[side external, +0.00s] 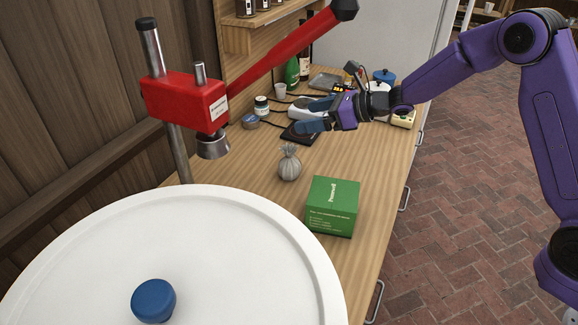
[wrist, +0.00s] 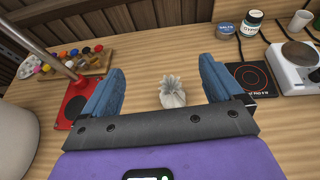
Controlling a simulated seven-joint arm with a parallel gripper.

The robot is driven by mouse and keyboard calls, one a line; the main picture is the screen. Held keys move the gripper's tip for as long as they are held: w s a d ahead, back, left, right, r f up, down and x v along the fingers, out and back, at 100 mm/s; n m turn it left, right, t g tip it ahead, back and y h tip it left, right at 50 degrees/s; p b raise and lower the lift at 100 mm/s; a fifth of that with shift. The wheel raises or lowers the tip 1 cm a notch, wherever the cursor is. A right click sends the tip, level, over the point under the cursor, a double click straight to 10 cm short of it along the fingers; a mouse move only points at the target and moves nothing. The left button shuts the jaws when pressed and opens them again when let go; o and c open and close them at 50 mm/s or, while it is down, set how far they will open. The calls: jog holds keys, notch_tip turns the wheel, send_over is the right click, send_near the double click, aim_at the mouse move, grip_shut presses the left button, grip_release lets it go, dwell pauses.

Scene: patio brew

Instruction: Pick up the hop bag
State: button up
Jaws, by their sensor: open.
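The hop bag (side external: 289,163) is a small pale grey cloth pouch with a gathered, tied top. It stands upright on the wooden counter (side external: 250,190), behind and left of a green box. It also shows in the wrist view as a pale bag (wrist: 172,92) between the two blue fingers, beyond the dark gripper bar that borders its lower edge. My gripper (side external: 308,117) is open and empty, with fingers spread wide. In the side external view it is above the counter, further back than the bag and apart from it.
A green box (side external: 333,206) stands close to the bag. A red bottle capper (side external: 185,100) rises at the left. A large white lid (side external: 190,250) with a blue knob fills the front. Counter around the bag is mostly clear.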

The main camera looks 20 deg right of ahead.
aim_at(299, 167)
notch_tip(299, 167, down, 15)
jog(key=shift+x, duration=1)
jog(key=shift+d+f+x, duration=0.1)
jog(key=shift+x, duration=0.85)
jog(key=shift+d+f+x, duration=0.1)
jog(key=shift+x, duration=1.75)
jog(key=shift+w, duration=0.1)
jog(key=c, duration=1)
